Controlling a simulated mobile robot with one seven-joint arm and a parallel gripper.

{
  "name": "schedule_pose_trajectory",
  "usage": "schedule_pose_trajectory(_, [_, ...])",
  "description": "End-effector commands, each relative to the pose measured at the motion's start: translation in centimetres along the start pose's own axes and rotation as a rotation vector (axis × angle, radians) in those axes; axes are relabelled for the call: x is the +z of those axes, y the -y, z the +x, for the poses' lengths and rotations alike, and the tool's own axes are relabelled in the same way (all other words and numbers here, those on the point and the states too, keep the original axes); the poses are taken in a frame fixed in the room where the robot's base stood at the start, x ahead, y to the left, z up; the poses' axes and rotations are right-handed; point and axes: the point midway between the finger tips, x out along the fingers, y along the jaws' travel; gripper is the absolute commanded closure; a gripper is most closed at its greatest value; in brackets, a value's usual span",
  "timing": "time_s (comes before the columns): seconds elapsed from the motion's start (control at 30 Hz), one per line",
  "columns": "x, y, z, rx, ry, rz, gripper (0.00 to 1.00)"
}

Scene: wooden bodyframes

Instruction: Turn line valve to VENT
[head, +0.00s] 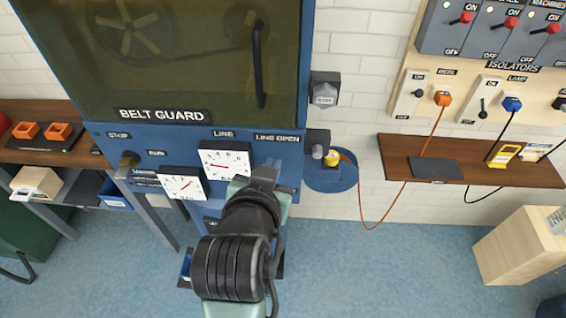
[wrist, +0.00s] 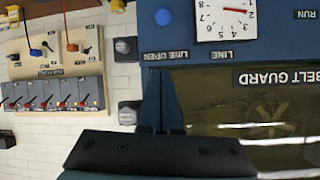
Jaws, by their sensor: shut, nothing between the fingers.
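The blue cabinet front carries the LINE gauge (head: 224,160), which also shows upside down in the wrist view (wrist: 225,20). No part reads clearly as the line valve, and I cannot read VENT anywhere. My gripper (head: 268,168) is shut and empty in front of the panel below LINE OPEN, hiding part of it. In the wrist view its dark fingers (wrist: 161,100) overlap the cabinet edge.
Right of the cabinet are a grey box with a faceted knob (head: 325,93) and a smaller grey box (head: 318,137) above a blue reel (head: 331,178). A wooden shelf (head: 520,166) and isolator switches (head: 500,28) are further right. Blue floor (head: 340,265) is open below.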

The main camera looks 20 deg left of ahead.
Motion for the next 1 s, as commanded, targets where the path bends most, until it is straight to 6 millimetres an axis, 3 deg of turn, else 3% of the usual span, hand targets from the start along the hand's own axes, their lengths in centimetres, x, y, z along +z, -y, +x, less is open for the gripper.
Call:
schedule_pose_trajectory(0.27, [-0.2, 0.0, 0.8, 0.001, -0.003, 0.0, 1.0])
schedule_pose_trajectory(0.87, [-0.4, 0.0, 9.9, 0.0, -0.003, 0.0, 1.0])
schedule_pose_trajectory(1.0, [1.5, 0.0, 9.3, 0.0, 0.0, -0.001, 1.0])
